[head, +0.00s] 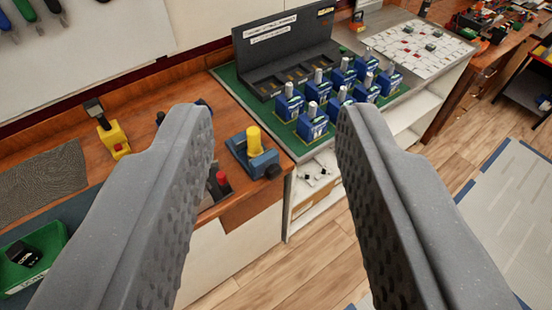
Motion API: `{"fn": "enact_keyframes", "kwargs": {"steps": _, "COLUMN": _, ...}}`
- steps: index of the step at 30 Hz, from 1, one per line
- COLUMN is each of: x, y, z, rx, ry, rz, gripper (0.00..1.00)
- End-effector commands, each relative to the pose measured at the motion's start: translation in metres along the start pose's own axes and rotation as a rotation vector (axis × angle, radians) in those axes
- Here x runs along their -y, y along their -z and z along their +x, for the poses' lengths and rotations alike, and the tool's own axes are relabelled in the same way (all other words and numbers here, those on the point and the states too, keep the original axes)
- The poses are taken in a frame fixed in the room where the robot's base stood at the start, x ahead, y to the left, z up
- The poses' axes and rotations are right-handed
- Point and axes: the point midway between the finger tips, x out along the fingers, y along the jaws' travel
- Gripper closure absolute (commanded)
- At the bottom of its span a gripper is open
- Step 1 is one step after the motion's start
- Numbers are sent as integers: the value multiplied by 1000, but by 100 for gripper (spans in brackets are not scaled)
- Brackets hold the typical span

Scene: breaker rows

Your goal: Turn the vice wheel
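A small blue vice (258,160) stands at the right end of the wooden workbench, with a yellow cylinder (254,140) upright in it. A dark round knob on its front right side looks like the vice wheel (273,171). My gripper (272,115) is open and empty. Its two grey, dimpled fingers are wide apart, and the vice and its wheel show in the gap between them, beyond the fingers. The left finger hides part of the bench left of the vice.
A black-and-red item (219,182) stands just left of the vice. A green mat (240,95) with several blue breakers (312,122) lies to the right. A yellow tool (112,138), grey mat (42,182) and green bin (35,260) are left. Open floor (300,265) lies in front.

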Motion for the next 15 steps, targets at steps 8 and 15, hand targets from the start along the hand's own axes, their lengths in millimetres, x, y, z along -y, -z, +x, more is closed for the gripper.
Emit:
{"fn": "enact_keyframes", "kwargs": {"steps": 8, "x": 0, "y": 0, "z": 0, "rx": 0, "ry": 0, "rz": 0, "gripper": 55}}
{"fn": "enact_keyframes", "kwargs": {"steps": 15, "x": 7, "y": -23, "z": 33, "rx": 50, "ry": 60, "rz": -3, "gripper": 30}}
